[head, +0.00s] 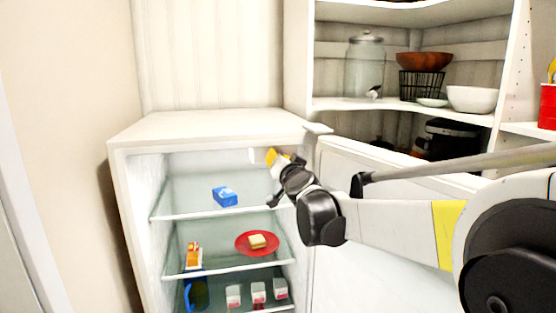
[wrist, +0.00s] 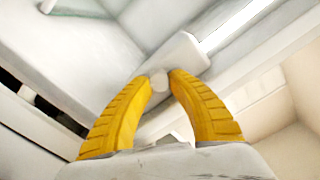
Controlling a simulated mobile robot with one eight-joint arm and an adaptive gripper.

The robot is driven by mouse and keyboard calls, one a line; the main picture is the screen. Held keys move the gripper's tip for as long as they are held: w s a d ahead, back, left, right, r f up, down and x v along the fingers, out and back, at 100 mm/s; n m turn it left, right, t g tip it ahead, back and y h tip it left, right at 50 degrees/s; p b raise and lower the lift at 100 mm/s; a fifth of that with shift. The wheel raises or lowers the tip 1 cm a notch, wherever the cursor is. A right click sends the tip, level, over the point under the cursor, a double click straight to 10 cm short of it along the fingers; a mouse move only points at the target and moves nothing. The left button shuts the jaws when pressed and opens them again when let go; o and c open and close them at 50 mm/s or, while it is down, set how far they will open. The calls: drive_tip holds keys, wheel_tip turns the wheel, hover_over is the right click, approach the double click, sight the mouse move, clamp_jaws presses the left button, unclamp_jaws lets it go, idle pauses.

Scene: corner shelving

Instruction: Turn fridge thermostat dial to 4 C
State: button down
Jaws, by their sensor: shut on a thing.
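The white fridge (head: 215,127) stands open, with its door (head: 375,215) swung out to the right. In the wrist view, the thermostat dial (wrist: 158,81) is a small pale round knob on a white housing (wrist: 187,55). My gripper (wrist: 162,77) has its yellow fingers shut on the dial, one on each side. In the head view, my gripper (head: 274,156) reaches into the top of the fridge, near the pale housing (head: 258,156) under its ceiling. The dial's marks and setting cannot be read.
Glass shelves hold a blue box (head: 225,196), a red plate (head: 244,239) with a yellowish block (head: 257,241), an orange-and-white carton (head: 194,255) and several small tubs. The open door is close to my arm. Corner shelves (head: 400,107) with bowls and a jar stand behind.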

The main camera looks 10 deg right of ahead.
drive_tip(key=c, duration=1.2)
unclamp_jaws()
